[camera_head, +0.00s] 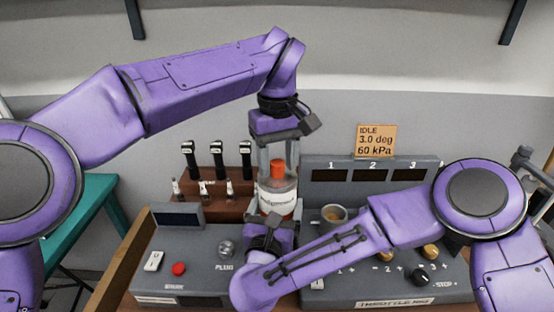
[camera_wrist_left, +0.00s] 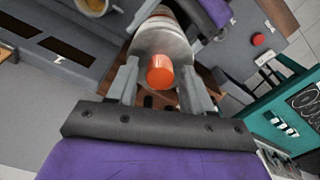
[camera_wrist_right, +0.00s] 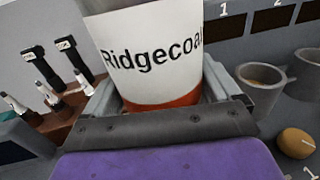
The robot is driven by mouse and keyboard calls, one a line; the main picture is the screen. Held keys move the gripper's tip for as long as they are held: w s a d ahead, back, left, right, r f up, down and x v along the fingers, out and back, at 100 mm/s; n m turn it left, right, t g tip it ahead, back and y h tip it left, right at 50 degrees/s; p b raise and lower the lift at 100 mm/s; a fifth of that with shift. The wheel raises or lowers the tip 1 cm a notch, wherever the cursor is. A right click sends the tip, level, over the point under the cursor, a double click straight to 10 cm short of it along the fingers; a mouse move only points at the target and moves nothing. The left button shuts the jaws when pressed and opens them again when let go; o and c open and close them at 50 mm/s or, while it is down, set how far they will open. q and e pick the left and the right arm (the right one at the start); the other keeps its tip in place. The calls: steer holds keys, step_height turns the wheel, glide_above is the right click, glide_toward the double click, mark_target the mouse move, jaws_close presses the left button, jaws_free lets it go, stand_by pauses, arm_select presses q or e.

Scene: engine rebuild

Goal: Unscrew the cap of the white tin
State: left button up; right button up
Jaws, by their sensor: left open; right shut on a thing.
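The white tin (camera_head: 275,196) stands upright with an orange cap (camera_head: 278,168) on top and an orange band near its base. It also shows in the right wrist view (camera_wrist_right: 150,50), with black lettering. My right gripper (camera_head: 272,222) is shut on the tin's lower part. My left gripper (camera_head: 278,158) points down from above, open, with its fingers on either side of the cap. In the left wrist view the cap (camera_wrist_left: 160,72) sits between the fingertips, with gaps showing beside it. The tin's lower end is partly hidden by my right gripper in the head view.
A grey panel with dark displays (camera_head: 372,175) stands behind right, with a metal cup (camera_head: 333,216) before it. A wooden rack (camera_head: 213,183) holds several black-topped tools at left. A control box with a red button (camera_head: 179,268) lies in front. A teal table (camera_head: 82,220) is at far left.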

arm_select(q)
steer(key=shift+f, duration=0.3)
jaws_close()
steer(key=n, duration=2.4)
steer(key=shift+r, duration=0.1)
steer(key=n, duration=3)
